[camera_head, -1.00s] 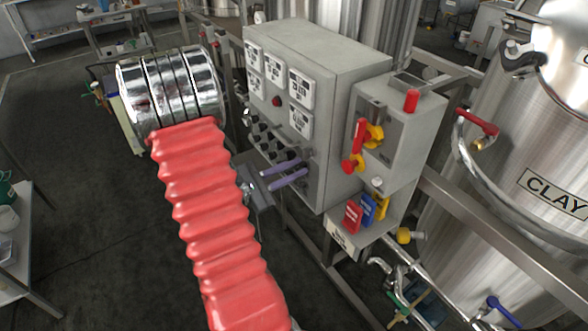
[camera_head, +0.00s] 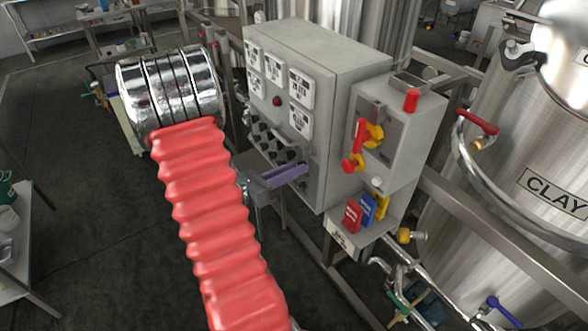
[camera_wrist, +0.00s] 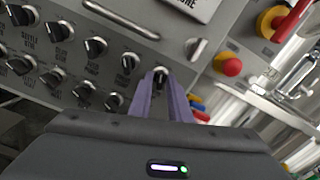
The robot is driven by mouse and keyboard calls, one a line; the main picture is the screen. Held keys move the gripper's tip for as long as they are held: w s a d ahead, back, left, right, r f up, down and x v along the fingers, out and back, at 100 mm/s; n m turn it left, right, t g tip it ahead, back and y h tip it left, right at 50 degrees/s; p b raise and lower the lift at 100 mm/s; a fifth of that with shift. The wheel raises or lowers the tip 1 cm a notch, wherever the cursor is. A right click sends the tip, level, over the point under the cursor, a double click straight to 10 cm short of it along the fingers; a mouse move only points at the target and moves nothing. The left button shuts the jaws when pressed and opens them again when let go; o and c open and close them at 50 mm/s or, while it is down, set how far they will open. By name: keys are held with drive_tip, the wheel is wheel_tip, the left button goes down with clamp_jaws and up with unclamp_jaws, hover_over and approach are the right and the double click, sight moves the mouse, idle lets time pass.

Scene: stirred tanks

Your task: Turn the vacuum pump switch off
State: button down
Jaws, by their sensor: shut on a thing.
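The control panel (camera_head: 312,185) is a grey box front with rows of black rotary switches; they also show in the wrist view, where the panel face (camera_wrist: 110,22) fills the upper left. My gripper (camera_head: 303,168) reaches the panel's lower right from the left, its purple fingers close together. In the wrist view my gripper (camera_wrist: 161,78) has its fingertips on either side of one rotary switch (camera_wrist: 160,71) with a pale pointer, at the right end of a row. Its label is hidden, so I cannot tell its name from the pictures.
More black switches (camera_wrist: 96,46) sit close left of the fingers. A metal handle (camera_wrist: 197,49) is just right. A box with a red-and-yellow rotary handle (camera_head: 360,140) stands right of the panel, with red and blue padlocks (camera_head: 367,207) below. A steel tank (camera_head: 540,130) is further right.

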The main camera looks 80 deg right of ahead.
drive_tip(key=shift+n, duration=1.2)
drive_tip(key=c, duration=1.9)
unclamp_jaws()
drive_tip(key=shift+o, duration=0.2)
drive_tip(key=v, duration=1.3)
drive_tip(key=shift+w+a, duration=0.3)
drive_tip(key=shift+f, duration=0.1)
